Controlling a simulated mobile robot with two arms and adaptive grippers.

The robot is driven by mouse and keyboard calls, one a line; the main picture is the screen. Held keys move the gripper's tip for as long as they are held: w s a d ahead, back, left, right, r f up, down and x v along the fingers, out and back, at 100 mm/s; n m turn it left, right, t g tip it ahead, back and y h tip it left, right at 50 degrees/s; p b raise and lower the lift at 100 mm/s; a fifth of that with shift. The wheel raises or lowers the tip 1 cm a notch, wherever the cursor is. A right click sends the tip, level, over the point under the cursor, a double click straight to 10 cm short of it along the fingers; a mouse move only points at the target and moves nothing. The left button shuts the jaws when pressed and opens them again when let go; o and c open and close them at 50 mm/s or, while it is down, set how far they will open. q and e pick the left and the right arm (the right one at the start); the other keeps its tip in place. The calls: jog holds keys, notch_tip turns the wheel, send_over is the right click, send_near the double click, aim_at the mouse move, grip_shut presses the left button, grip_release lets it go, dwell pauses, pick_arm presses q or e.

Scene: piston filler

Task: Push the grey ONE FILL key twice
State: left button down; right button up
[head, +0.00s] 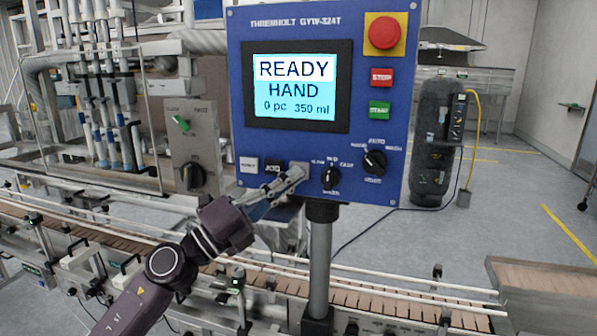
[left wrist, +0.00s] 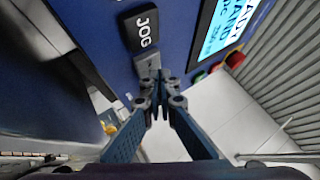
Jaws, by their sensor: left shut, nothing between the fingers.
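The grey ONE FILL key (head: 299,166) sits in the bottom row of the blue control panel (head: 225,120), right of the black JOG key (head: 272,167). My left gripper (head: 298,176) is shut and empty, with its fingertips at the grey key's lower part. In the left wrist view the shut fingertips (left wrist: 157,80) overlap the grey key (left wrist: 147,64), beside the JOG key (left wrist: 141,29). I cannot tell whether they touch it. The key's lettering is not readable. The screen (head: 295,88) reads READY, HAND, 0 pc, 350 ml. My right gripper is not in view.
A white key (head: 249,165) is left of JOG. Black knobs (head: 331,178) and (head: 374,162) lie to the right. Red STOP (head: 381,77), green START (head: 380,108) and a red emergency button (head: 386,33) are above. A conveyor (head: 370,301) runs below the panel.

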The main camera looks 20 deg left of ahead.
pick_arm(q)
jog(key=shift+w, duration=0.4)
dwell(0.4)
jog(key=shift+a+r, duration=0.15)
jog(key=shift+r, duration=0.1)
dwell(0.6)
jog(key=shift+s+f, duration=0.1)
jog(key=shift+f, duration=0.1)
jog(key=shift+s, duration=0.5)
jog(key=shift+f, duration=0.1)
jog(key=shift+s, duration=0.25)
jog(key=s+p, duration=0.1)
jog(key=s, duration=0.3)
jog(key=shift+s, duration=0.25)
